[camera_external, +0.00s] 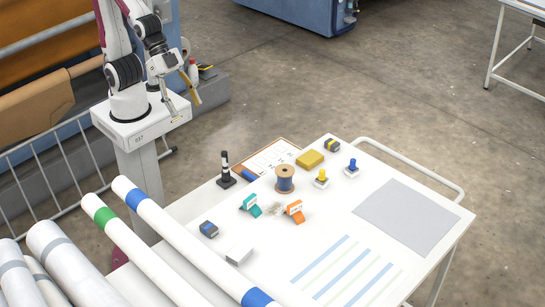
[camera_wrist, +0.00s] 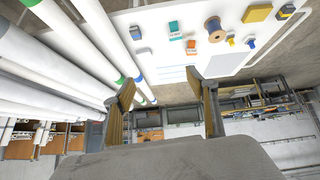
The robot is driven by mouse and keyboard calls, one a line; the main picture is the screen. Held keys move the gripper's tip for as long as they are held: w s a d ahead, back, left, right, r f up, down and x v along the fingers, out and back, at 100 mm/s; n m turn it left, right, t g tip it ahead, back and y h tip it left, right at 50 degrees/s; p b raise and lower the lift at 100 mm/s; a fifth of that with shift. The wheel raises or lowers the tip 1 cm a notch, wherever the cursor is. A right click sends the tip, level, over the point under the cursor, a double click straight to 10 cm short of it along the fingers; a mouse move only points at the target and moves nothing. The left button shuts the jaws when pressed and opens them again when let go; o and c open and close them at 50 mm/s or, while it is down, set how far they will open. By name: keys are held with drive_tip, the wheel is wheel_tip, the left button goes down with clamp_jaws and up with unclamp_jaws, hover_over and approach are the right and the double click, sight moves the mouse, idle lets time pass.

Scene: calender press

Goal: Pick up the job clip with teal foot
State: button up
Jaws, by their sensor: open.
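The job clip with teal foot (camera_external: 250,205) stands on the white table, left of the clip with orange foot (camera_external: 295,211). It also shows small near the top of the wrist view (camera_wrist: 175,29). My gripper (camera_external: 186,108) is high beside my base, well away from the table's objects to the upper left. Its two tan-faced fingers (camera_wrist: 162,78) are spread apart in the wrist view, with nothing between them. The clip is unobstructed in both views.
Long rolls (camera_external: 190,237) line the left side.

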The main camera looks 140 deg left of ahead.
drive_tip(key=w+f+t, duration=0.2)
drive_tip(key=w+f, duration=0.4)
drive_tip(key=w, duration=0.5)
drive_tip(key=n+t+y, duration=0.2)
drive_tip(key=t+y, duration=0.1)
drive_tip(key=t, duration=0.1)
hover_over(250, 204)
drive_tip(key=s, duration=0.4)
wheel_tip(250, 204, down, 17)
drive_tip(key=shift+t, duration=0.9)
drive_tip(key=s+f, duration=0.1)
drive_tip(key=f, duration=0.1)
drive_tip(key=s+f, duration=0.1)
drive_tip(key=f, duration=0.1)
drive_tip(key=s+f, duration=0.1)
drive_tip(key=f, duration=0.1)
drive_tip(key=shift+s+f, duration=0.1)
drive_tip(key=shift+s, duration=0.25)
drive_tip(key=shift+s+a+f, duration=0.1)
drive_tip(key=shift+s+f, duration=0.3)
drive_tip(key=shift+s, duration=0.1)
drive_tip(key=shift+x, duration=1.25)
drive_tip(key=shift+r, duration=0.1)
